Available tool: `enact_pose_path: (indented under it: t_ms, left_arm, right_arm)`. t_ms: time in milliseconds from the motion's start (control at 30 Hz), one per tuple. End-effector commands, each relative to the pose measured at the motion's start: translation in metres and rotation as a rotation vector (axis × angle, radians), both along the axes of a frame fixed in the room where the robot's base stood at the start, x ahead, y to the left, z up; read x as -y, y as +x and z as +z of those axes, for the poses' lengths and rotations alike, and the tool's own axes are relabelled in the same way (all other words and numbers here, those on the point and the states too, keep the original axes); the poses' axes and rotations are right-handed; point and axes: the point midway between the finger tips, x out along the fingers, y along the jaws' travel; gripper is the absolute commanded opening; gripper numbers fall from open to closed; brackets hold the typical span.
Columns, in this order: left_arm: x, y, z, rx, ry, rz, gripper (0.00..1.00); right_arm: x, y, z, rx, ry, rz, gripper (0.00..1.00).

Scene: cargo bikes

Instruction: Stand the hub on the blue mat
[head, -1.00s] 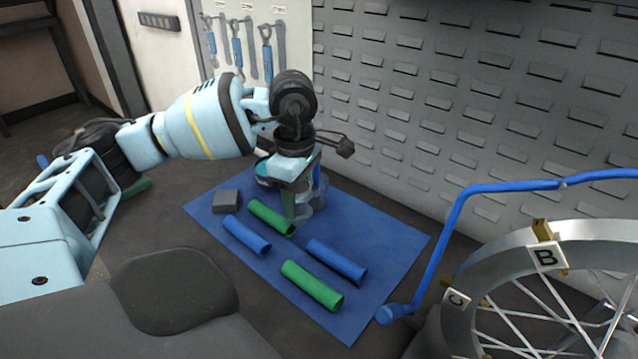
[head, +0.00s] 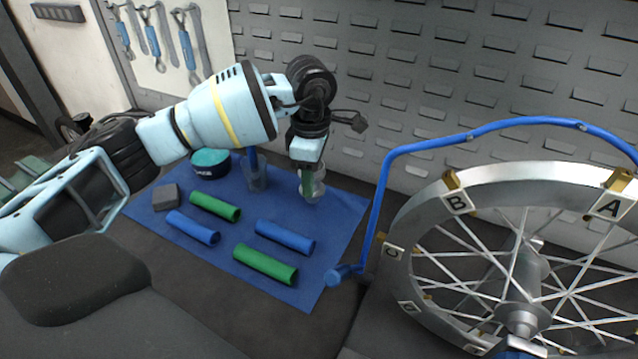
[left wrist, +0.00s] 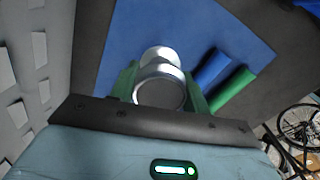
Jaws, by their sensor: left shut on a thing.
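The hub is a silver, round-flanged metal piece, seen in the left wrist view (left wrist: 160,86) between green finger pads. My left gripper (head: 311,178) is shut on the hub (head: 313,192) and points down over the far right part of the blue mat (head: 322,248). The gripper partly covers the hub in the head view. I cannot tell whether the hub's lower end touches the mat. The mat (left wrist: 225,35) is also below the hub in the left wrist view. My right gripper is not in view.
On the mat lie blue grips (head: 285,237) and green grips (head: 265,264), a grey block (head: 165,197), a teal-topped tin (head: 210,163) and a clear cup (head: 254,178) with a blue handle. A spoked wheel (head: 455,203) and blue bent bar (head: 385,175) stand right.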

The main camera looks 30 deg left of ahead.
Motion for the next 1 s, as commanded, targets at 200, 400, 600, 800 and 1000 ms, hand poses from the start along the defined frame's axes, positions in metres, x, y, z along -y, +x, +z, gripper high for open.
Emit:
enact_pose_path:
  t_ms: [200, 400, 600, 800, 1000]
  left_arm:
    - [0.007, 0.007, 0.0, 0.002, 0.0, 0.001, 0.17]
    - [0.015, 0.013, -0.001, 0.002, -0.002, -0.002, 0.17]
    - [0.013, 0.012, -0.029, -0.001, 0.0, 0.001, 0.17]
    - [0.013, 0.013, -0.036, 0.003, -0.001, 0.001, 0.17]
    - [0.013, 0.013, -0.038, 0.0, -0.001, 0.0, 0.17]
  right_arm:
    - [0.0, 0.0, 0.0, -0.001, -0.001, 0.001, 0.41]
    - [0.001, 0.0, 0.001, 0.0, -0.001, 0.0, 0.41]
    - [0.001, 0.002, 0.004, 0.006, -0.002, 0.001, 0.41]
    - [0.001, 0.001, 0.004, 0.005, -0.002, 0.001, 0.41]
    - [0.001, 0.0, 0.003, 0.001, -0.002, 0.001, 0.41]
